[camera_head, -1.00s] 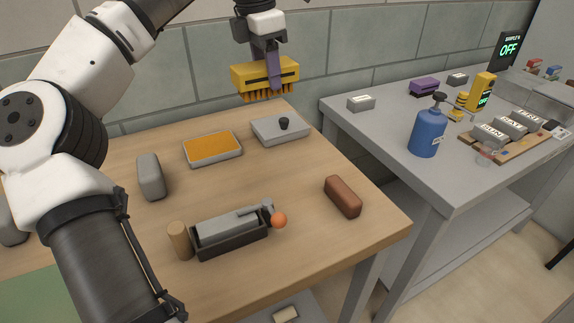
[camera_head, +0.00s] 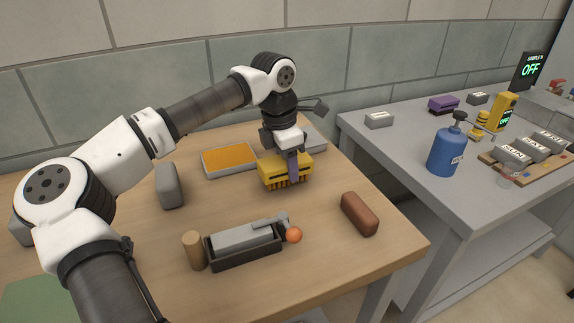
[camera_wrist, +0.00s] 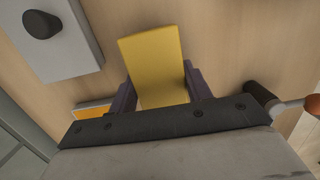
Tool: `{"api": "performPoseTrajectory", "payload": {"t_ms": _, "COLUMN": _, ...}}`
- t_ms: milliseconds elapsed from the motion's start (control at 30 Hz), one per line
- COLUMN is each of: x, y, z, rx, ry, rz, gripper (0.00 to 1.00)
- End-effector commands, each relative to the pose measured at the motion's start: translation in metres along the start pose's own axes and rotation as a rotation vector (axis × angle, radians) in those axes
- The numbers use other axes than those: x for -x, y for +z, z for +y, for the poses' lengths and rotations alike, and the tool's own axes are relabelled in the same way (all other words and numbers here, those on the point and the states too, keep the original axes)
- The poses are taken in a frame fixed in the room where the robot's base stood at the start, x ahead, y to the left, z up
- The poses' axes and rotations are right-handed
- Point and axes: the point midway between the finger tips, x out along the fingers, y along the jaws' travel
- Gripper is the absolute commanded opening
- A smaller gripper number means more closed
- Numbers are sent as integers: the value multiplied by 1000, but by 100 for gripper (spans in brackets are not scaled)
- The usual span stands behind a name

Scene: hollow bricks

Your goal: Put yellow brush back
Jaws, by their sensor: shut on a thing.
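The yellow brush (camera_head: 284,171) is in my gripper (camera_head: 292,165), bristles down, low over the wooden table in the head view. I cannot tell whether the bristles touch the table. In the wrist view the yellow brush (camera_wrist: 155,62) sits between the two purple-grey fingers of my gripper (camera_wrist: 160,85), which are shut on it. A tray with an orange surface (camera_head: 229,159) lies just left of the brush. A grey block with a dark knob (camera_wrist: 55,35) shows at the upper left of the wrist view and is mostly hidden behind my arm in the head view.
A dark holder with a grey piece and an orange ball (camera_head: 293,235) lies in front of the brush. A brown brick (camera_head: 359,213) lies to the right. A grey brick (camera_head: 169,186) stands left. A grey table with a blue bottle (camera_head: 446,151) is at the right.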

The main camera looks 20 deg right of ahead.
Motion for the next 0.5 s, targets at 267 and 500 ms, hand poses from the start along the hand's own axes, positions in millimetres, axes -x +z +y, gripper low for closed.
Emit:
{"api": "performPoseTrajectory", "payload": {"t_ms": 267, "x": -10, "y": -1, "z": 0, "rx": 0, "ry": 1, "rz": -1, "gripper": 31}}
{"api": "performPoseTrajectory", "payload": {"t_ms": 500, "x": -14, "y": -2, "z": 0, "rx": 0, "ry": 1, "rz": -1, "gripper": 54}}
